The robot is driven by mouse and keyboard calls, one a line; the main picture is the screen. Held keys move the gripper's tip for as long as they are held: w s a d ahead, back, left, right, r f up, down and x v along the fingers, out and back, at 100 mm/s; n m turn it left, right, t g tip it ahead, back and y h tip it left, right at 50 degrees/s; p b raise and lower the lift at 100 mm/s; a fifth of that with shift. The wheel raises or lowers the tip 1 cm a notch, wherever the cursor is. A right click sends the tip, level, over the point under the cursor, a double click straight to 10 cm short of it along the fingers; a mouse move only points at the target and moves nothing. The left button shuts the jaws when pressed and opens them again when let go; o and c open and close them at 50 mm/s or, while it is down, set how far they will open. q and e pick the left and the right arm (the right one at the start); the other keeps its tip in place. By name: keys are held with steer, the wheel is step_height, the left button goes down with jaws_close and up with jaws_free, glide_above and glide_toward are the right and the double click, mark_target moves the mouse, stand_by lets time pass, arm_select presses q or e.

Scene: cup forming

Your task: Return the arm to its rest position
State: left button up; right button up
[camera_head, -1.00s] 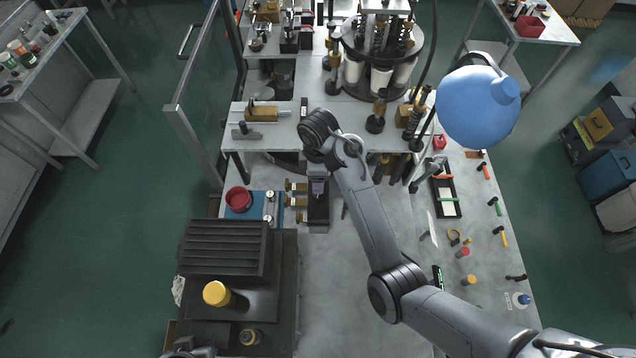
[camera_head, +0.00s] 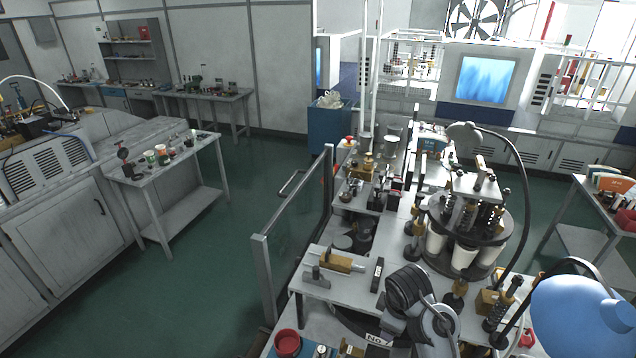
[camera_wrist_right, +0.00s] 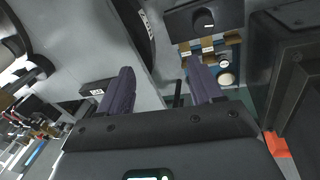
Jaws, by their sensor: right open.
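My right arm (camera_head: 408,292) shows at the bottom edge of the head view, with its wrist over the front of the machine table. Its gripper is not clearly visible there. In the right wrist view, the right gripper (camera_wrist_right: 161,88) has two dark fingers spread wide apart, with nothing held between them. The fingers point over a grey table surface (camera_wrist_right: 165,55). My left arm and left gripper are not in either view.
The round cup-forming turret (camera_head: 465,235) with white cups stands behind my right arm. A blue rounded object (camera_head: 582,315) is at the lower right. A red round dish (camera_head: 287,342) is at the bottom. A glass-panelled rail (camera_head: 300,235) stands left; open green floor (camera_head: 215,275) lies beyond.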

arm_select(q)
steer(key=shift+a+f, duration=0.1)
arm_select(e)
steer(key=w+d+r+m+t+h, duration=0.1)
steer(key=w+d+r+m+t, duration=0.1)
steer(key=d+r+m+t, duration=0.25)
arm_select(q)
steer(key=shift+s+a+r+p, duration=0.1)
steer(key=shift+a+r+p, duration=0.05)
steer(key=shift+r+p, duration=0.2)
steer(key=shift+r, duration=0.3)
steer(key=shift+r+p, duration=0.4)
steer(key=shift+p, duration=0.25)
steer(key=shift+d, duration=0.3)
arm_select(e)
steer(key=s+a+f+m+g, duration=0.1)
steer(key=s+f, duration=0.2)
steer(key=s, duration=0.8)
steer(key=s+f+m+g+y, duration=0.1)
steer(key=s+f, duration=0.3)
steer(key=s, duration=0.8)
steer(key=s+a+f+m+g, duration=0.1)
steer(key=s+f+m, duration=0.2)
steer(key=s, duration=0.8)
steer(key=shift+s+a+f+y, duration=0.25)
steer(key=shift+a+f+y, duration=0.05)
steer(key=shift+f+y, duration=0.1)
